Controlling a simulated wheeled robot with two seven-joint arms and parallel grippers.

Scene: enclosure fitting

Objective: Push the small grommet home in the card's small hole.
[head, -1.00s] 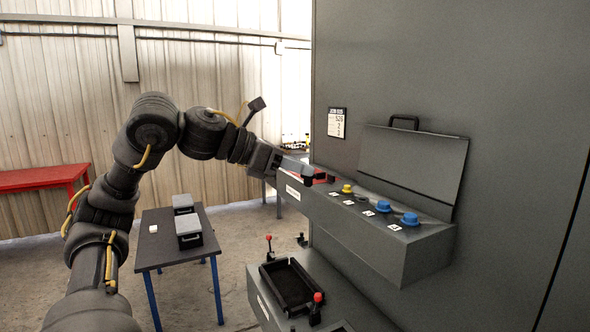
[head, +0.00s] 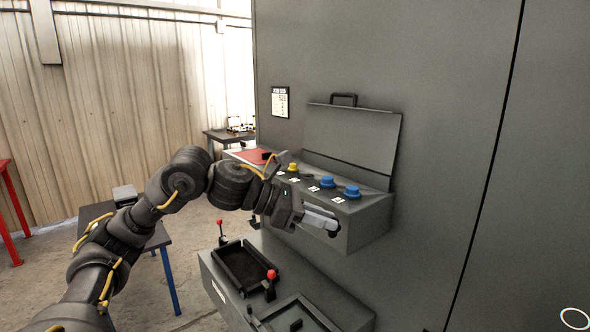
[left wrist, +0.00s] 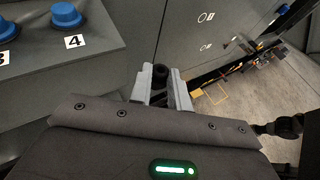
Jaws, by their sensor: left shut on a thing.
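My left gripper (head: 322,221) is shut on a small black round piece, which looks like the grommet (head: 334,230). It holds the piece in the air in front of the right end of the grey console. In the left wrist view the grommet (left wrist: 160,73) sits dark between the two pale fingers, with its lower part hidden by them. I cannot make out the card or its small hole for certain. White ring outlines (left wrist: 203,17) show on a grey panel ahead in the left wrist view. My right gripper is not in view.
The console's sloped top carries a yellow knob (head: 293,167) and blue knobs (head: 351,191), with an upright lid (head: 352,137) behind. Below is a bench with a black tray (head: 230,281) and red-knobbed levers (head: 271,274). A large grey cabinet (head: 440,150) fills the right.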

